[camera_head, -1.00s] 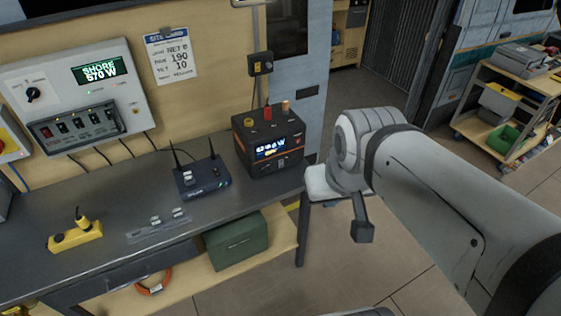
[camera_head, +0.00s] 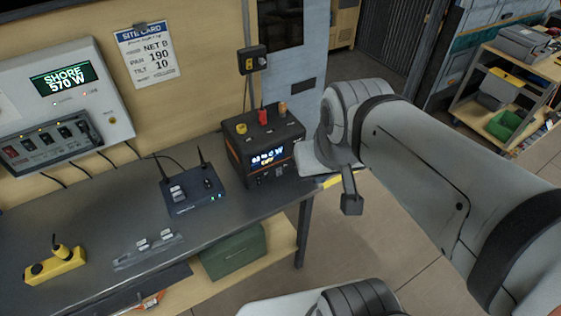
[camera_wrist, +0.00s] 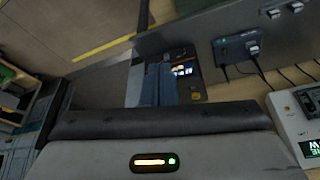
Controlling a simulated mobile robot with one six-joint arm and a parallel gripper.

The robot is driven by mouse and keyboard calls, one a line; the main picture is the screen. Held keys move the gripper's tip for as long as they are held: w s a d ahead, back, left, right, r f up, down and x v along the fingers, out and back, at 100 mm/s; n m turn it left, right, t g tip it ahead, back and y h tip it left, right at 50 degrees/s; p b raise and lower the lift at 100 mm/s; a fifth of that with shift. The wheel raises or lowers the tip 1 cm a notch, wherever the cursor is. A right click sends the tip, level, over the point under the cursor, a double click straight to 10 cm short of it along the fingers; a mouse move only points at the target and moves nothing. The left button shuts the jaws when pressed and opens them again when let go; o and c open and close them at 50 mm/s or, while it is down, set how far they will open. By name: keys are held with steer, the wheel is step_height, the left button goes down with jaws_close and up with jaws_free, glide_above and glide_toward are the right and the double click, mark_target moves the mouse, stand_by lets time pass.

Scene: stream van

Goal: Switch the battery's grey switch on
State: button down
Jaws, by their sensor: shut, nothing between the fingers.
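The battery (camera_head: 265,145) is a black box with orange edges, a lit display and coloured knobs on top, standing at the right end of the dark bench. Small controls (camera_head: 280,172) sit low on its front; I cannot make out the grey switch or its position. In the wrist view the battery (camera_wrist: 190,78) is partly hidden behind my gripper (camera_wrist: 159,68), whose fingers are shut and empty, pointing towards it. Whether they touch it I cannot tell. In the head view my pale wrist is just right of the battery; the fingertips do not show clearly.
A router (camera_head: 192,190) with two antennas stands left of the battery. A yellow power strip (camera_head: 55,266) and a small switch strip (camera_head: 148,250) lie farther left. A wall panel (camera_head: 65,95) hangs above. A green box (camera_head: 235,252) is below the bench.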

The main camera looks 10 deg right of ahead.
mark_target(279, 171)
steer(key=w+d+f+m+t+y+b, duration=0.1)
steer(key=w+f+m+b, duration=0.6)
steer(key=f+b, duration=0.7)
steer(key=w+d+f+m+t+y+b, duration=0.1)
steer(key=w+d+f+m+t+b, duration=0.1)
steer(key=w+f+m+b, duration=0.5)
steer(key=w+f+t+b, duration=0.1)
steer(key=w+f+b, duration=0.4)
steer(key=f+b, duration=0.3)
steer(key=shift+d+y+b, duration=0.15)
steer(key=shift+y+b, duration=0.25)
steer(key=shift+b, duration=0.1)
steer(key=shift+w+f, duration=0.1)
steer(key=b+x, duration=0.3)
steer(key=x, duration=0.7)
steer(key=shift+w+a, duration=0.2)
steer(key=shift+w, duration=0.4)
steer(key=shift+w+a, duration=0.2)
steer(key=shift+w, duration=0.35)
steer(key=shift+w+a+f, duration=0.15)
steer(key=shift+w+a, duration=0.1)
steer(key=shift+w, duration=0.55)
